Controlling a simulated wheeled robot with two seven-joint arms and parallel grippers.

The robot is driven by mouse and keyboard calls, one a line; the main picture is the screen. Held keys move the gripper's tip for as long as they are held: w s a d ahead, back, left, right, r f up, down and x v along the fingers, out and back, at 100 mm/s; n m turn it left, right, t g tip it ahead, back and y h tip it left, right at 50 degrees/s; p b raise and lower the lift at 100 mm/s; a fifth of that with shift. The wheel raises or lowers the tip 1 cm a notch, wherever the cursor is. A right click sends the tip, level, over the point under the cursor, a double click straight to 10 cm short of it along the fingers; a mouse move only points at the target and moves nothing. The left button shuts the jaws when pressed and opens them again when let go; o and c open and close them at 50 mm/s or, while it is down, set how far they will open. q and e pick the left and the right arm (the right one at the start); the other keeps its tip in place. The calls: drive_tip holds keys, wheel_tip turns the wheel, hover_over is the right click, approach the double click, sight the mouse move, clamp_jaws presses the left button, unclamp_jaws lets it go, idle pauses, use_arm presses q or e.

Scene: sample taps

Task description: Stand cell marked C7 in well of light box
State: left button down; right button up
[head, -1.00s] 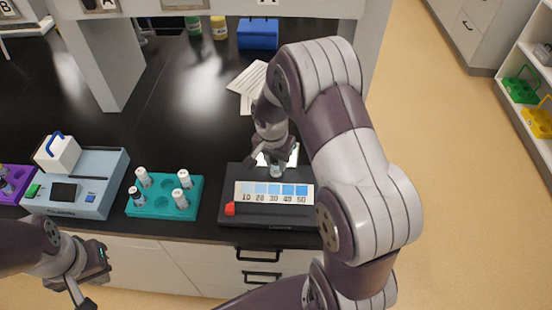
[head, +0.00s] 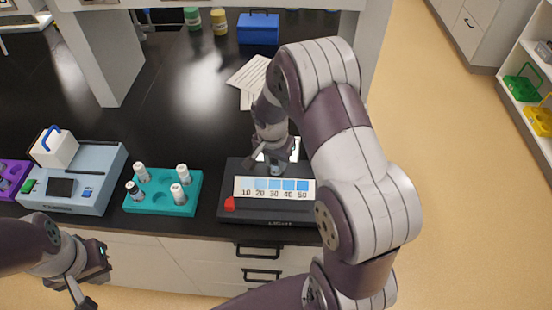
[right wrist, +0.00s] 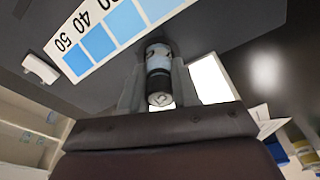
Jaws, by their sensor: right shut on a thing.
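The light box (head: 270,219) is a dark flat case at the bench's front edge, with a blue shade strip (head: 273,188) marked 10 to 50, a red switch (head: 230,203) and a bright white panel. My right gripper (head: 270,160) is over the box behind the strip, shut on a small cell (right wrist: 158,62) with a pale blue body and dark cap. The cell is between the fingers in the right wrist view, close to the strip and bright panel (right wrist: 208,80). Its mark is unreadable, and the well is hidden. My left gripper (head: 98,262) hangs before the bench; its jaws are unclear.
A teal rack (head: 160,207) with several capped vials stands left of the light box. A pale blue instrument (head: 95,185) and a purple rack (head: 10,178) are further left. Papers (head: 247,80) and a blue box (head: 258,30) lie behind. Bench uprights flank the area.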

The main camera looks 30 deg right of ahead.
drive_tip(key=o, duration=0.9)
drive_tip(key=shift+c, duration=0.2)
drive_tip(key=shift+o, duration=0.3)
drive_tip(key=shift+s+r, duration=0.1)
drive_tip(key=shift+o, duration=0.3)
drive_tip(key=shift+o, duration=0.9)
drive_tip(key=shift+r, duration=0.1)
